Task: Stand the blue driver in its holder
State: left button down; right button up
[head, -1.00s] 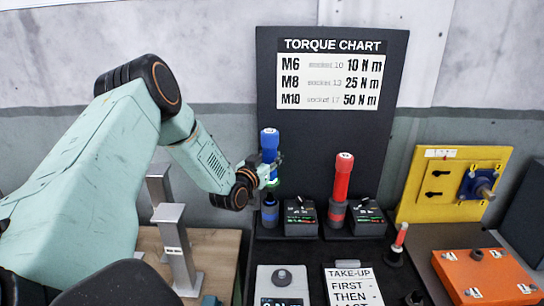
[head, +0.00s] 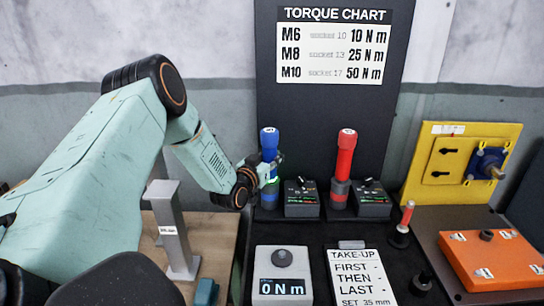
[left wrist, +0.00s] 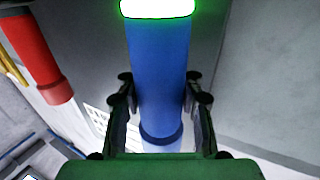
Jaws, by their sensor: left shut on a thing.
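The blue driver (head: 269,138) is upright at the back of the bench, its top about level with the red driver's. My left gripper (head: 273,170) is shut around its shaft. In the left wrist view the blue shaft (left wrist: 158,80) runs between the two fingers, with a green-lit band at the top. The driver's holder (head: 268,200) is a dark cup with a blue band, directly below the gripper. The driver's lower end is at or inside the cup; the gripper hides the join, so I cannot tell whether it is fully seated. My right gripper is not in view.
The red driver (head: 346,155) stands in its own holder to the right. Small display boxes (head: 301,198) (head: 372,199) stand beside the holders. The torque chart board (head: 330,110) rises close behind. A grey metal post (head: 172,230) stands left, near my arm.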

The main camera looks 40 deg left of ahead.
pick_arm(q)
jog(key=shift+s+d+r, duration=0.1)
jog(key=shift+s+r, duration=0.05)
jog(key=shift+r, duration=0.15)
jog(key=shift+f, duration=0.15)
jog(key=c, duration=1.5)
grip_release()
jog(key=o, duration=0.6)
jog(key=shift+s, duration=0.1)
jog(key=shift+o, duration=0.6)
jog(key=shift+f, duration=0.15)
